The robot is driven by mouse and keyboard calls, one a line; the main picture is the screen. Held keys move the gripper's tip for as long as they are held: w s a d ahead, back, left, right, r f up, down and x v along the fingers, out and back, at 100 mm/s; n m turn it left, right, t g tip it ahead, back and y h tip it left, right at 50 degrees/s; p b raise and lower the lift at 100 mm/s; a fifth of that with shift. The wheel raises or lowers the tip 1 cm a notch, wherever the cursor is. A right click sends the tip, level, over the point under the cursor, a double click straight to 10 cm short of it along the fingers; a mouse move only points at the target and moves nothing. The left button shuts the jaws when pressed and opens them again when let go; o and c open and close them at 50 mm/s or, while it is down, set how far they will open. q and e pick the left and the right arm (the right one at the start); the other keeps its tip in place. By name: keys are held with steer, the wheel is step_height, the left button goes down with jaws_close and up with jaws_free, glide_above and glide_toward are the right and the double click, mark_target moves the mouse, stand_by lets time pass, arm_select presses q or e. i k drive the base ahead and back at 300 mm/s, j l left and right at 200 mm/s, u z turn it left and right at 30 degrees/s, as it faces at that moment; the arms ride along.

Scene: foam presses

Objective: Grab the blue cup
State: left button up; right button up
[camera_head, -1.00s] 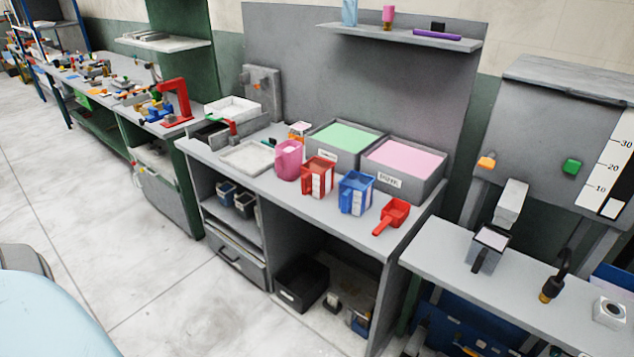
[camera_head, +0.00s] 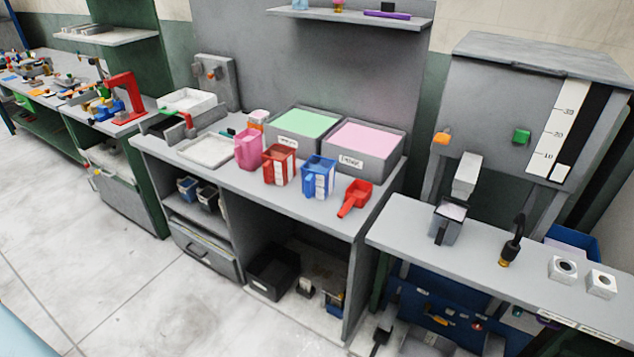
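The blue cup (camera_head: 319,177) stands upright on the grey workbench (camera_head: 232,182), near its front edge, with its handle towards the front left. It has a white marked strip on its side. A red cup (camera_head: 279,164) stands to its left and a red scoop (camera_head: 356,197) lies to its right. Neither of my grippers shows in the head view, and nothing is touching the blue cup.
Behind the cups are two grey bins, one with green (camera_head: 304,124) and one with pink (camera_head: 366,138) contents. A pink pitcher (camera_head: 248,150) stands left of the red cup. A lower bench (camera_head: 470,237) is at right. The floor (camera_head: 150,290) in front is clear.

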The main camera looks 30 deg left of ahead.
mark_target(318, 173)
steer(key=i+j, duration=0.1)
steer(key=j, duration=0.5)
steer(key=i+j, duration=0.15)
steer(key=j, duration=0.4)
steer(key=i+j, duration=0.1)
steer(key=j, duration=0.5)
steer(key=i+j, duration=0.1)
steer(key=j, duration=0.5)
steer(key=i+j+z, duration=0.1)
steer(key=j, duration=0.45)
steer(key=i+j, duration=0.15)
steer(key=j, duration=1.05)
steer(key=i+j, duration=0.15)
steer(key=j, duration=0.45)
